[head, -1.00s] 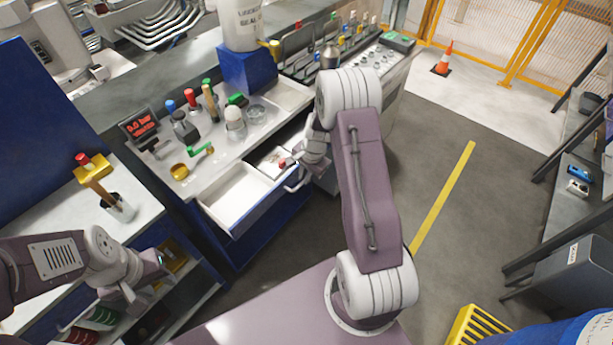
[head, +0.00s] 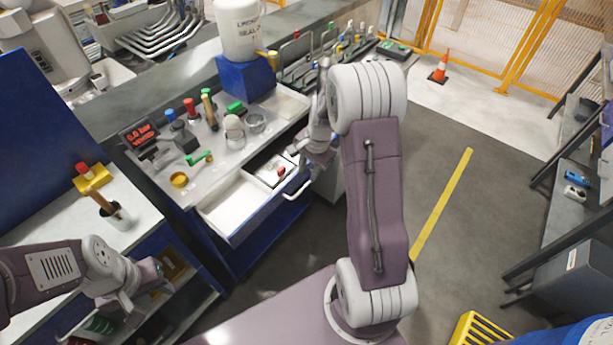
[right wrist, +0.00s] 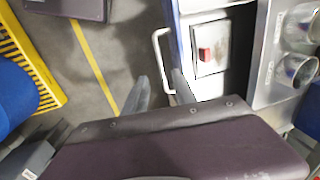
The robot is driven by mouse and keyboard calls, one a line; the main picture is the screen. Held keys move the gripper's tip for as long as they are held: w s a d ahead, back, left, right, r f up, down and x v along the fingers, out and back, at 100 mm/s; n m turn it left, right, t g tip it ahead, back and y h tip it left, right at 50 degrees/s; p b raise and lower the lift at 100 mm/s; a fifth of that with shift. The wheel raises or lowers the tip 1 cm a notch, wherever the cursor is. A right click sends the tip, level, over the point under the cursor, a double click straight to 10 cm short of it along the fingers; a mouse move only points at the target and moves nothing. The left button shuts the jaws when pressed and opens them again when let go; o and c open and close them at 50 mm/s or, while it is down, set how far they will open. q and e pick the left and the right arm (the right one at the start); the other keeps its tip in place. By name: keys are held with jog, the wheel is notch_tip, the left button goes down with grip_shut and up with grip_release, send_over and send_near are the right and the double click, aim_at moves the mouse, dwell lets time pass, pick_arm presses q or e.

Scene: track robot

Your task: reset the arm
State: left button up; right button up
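My right arm is raised in front of the workbench, with its elbow high in the head view. Its gripper (head: 306,164) is beside the open drawer (head: 232,204), near the drawer's white handle (head: 298,192). In the right wrist view the two fingers (right wrist: 160,88) are spread with nothing held between them; the handle (right wrist: 157,45) shows just beyond them, and I cannot tell whether they touch it. My left gripper (head: 153,284) hangs low at the left, in front of the blue shelf unit; its fingers are too unclear to read.
A red item (head: 281,171) lies in the drawer's right compartment; it also shows in the right wrist view (right wrist: 204,54). Bottles and tools crowd the workbench top (head: 222,148). A yellow crate (head: 478,330) stands at lower right. The floor right of my arm is open.

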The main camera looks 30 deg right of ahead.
jog(key=shift+r, duration=0.1)
dwell(0.4)
jog(key=s+a+r+n, duration=0.25)
jog(key=a+r, duration=0.25)
jog(key=a, duration=0.3)
jog(key=s+a+f+n, duration=0.2)
jog(key=s+a+n, duration=0.1)
jog(key=s+n, duration=0.7)
jog(key=s, duration=0.3)
jog(key=shift+s+n+g+h, duration=0.25)
jog(key=shift+n+g+h, duration=0.05)
jog(key=shift+n+g, duration=0.1)
jog(key=shift+s, duration=0.2)
